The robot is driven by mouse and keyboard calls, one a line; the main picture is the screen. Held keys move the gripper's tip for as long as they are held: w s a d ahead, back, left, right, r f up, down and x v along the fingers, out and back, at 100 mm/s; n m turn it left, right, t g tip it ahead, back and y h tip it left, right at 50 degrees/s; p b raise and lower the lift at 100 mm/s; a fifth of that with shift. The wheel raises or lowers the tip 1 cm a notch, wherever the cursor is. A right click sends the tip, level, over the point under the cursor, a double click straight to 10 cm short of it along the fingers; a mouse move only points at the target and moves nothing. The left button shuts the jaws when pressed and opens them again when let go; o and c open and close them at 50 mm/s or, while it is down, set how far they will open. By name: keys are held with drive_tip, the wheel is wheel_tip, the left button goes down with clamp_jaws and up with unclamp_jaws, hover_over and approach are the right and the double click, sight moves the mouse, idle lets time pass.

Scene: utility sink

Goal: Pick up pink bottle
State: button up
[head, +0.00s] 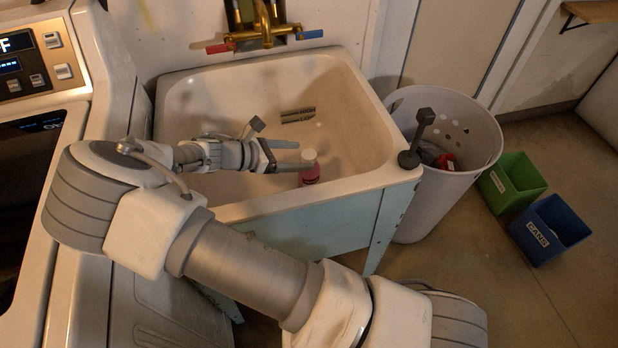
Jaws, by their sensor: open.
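The pink bottle (310,175) has a pale cap and stands in the sink basin near its front right side. My gripper (297,157) is inside the sink, its fingers pointing right toward the bottle. The fingers are open. One finger reaches close to the bottle's cap; I cannot tell whether it touches or whether the bottle lies between the fingers. The lower part of the bottle is partly hidden by the sink's front rim.
The sink (400,172) has a brass faucet (264,25) at the back. A white bin (465,185), a green bin (512,182) and a blue bin (549,230) are at right. A washer-like appliance (110,75) borders the left.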

drive_tip(key=shift+x, duration=1.25)
clamp_jaws()
